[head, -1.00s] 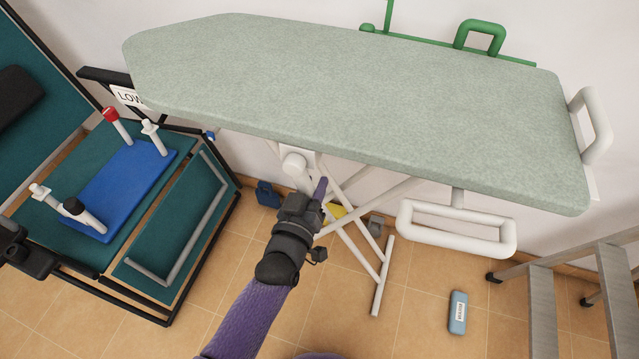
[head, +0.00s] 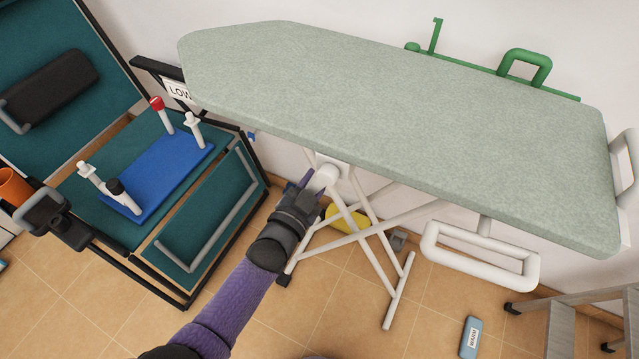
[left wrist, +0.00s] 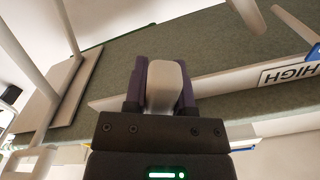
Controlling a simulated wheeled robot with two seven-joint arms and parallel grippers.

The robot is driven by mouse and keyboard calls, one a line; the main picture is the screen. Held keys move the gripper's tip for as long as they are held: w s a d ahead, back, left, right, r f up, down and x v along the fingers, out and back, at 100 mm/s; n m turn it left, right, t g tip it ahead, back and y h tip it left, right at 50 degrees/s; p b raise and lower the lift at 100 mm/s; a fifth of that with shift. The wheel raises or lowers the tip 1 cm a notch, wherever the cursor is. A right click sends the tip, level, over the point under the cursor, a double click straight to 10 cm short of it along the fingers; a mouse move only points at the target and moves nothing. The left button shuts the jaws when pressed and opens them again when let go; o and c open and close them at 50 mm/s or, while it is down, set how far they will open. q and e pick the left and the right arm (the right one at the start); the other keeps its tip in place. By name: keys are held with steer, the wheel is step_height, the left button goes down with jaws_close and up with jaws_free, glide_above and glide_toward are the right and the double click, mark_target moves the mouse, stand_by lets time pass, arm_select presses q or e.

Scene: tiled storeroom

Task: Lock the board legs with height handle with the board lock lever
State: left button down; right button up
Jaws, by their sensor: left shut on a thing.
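The ironing board (head: 400,120) has a pale green top and white crossed legs (head: 375,235). A white block with a rounded white knob (head: 328,174) sits under its front edge. My left gripper (head: 312,184) is beside this knob, below the board. In the left wrist view, my left gripper (left wrist: 163,88) is shut on a pale rounded lever (left wrist: 166,80), with a purple finger on each side. I cannot tell whether this is the lock lever or the height handle. A white loop handle (head: 480,252) hangs below the board on the right. My right gripper is out of view.
A teal chair frame (head: 215,215) with a blue mat (head: 160,175) and white levers stands left. A "HIGH" label (left wrist: 287,75) shows under the board, and a "LOW" label (head: 180,91) shows at left. A grey step frame (head: 575,310) stands right.

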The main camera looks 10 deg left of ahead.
arm_select(q)
steer(key=shift+w+a+r+m, duration=0.1)
steer(key=shift+a+m, duration=0.15)
steer(key=shift+m, duration=0.15)
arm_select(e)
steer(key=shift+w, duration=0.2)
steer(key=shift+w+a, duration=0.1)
